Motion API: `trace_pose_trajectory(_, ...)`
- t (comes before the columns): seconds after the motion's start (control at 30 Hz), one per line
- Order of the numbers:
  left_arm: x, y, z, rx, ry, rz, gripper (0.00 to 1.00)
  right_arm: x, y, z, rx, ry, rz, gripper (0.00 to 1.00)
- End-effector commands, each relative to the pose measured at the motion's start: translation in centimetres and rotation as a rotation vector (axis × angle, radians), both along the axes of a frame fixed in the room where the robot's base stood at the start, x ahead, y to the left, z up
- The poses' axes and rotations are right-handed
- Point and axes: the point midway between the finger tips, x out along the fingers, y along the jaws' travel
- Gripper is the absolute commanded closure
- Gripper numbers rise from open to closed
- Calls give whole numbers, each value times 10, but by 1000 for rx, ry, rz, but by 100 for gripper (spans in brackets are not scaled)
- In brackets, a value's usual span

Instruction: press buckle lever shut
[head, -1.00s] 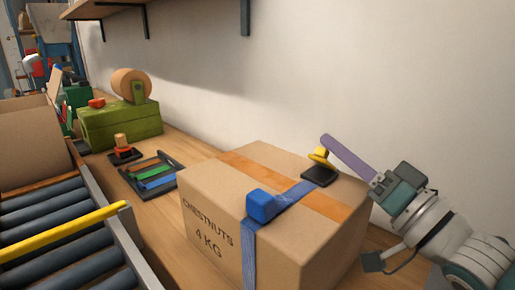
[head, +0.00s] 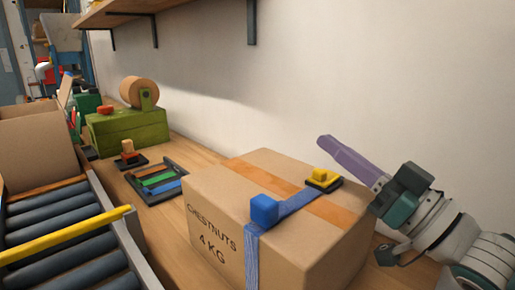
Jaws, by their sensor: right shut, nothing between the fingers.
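The buckle (head: 333,187) sits on top of the chestnut box (head: 205,245), a dark base with a yellow lever (head: 323,177) lying low and nearly flat over it. A blue strap (head: 296,202) runs from the buckle to a blue block (head: 264,210) at the box's front top edge, then down the front side. My right gripper (head: 325,143) has purple fingers pressed together with nothing between them. Its tip shows above and behind the lever, apart from it. My left gripper is not in view.
An orange tape strip (head: 262,180) crosses the box top. A roller conveyor (head: 75,235) with a yellow rail stands at left. A green tape dispenser (head: 120,128) and a rack of coloured strips (head: 158,181) lie behind on the wooden bench. A wall rises behind, with a shelf above.

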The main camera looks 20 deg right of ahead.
Motion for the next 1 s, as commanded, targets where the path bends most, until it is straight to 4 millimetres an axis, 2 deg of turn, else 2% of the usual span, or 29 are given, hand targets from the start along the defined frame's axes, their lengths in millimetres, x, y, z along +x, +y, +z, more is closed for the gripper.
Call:
trace_pose_trajectory(0.03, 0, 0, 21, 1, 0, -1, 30, 3, 1, 23, -1, -1, 0, 100)
trace_pose_trajectory(0.07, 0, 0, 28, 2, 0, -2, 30, 4, 2, 30, -2, -1, 0, 100)
trace_pose_trajectory(0.1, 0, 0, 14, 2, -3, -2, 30, -8, -3, 9, -3, 8, -1, 100)
trace_pose_trajectory(0.13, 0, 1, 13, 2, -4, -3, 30, -15, -6, 5, -3, 8, -1, 100)
trace_pose_trajectory(0.3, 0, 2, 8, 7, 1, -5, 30, -49, -20, -8, -3, 6, 0, 100)
trace_pose_trajectory(0.5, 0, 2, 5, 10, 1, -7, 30, -76, -31, -17, -2, 3, 0, 100)
trace_pose_trajectory(0.7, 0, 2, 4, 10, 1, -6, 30, -84, -34, -19, -1, 1, 0, 100)
trace_pose_trajectory(1.0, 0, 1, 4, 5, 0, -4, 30, -84, -35, -18, -1, 0, 0, 100)
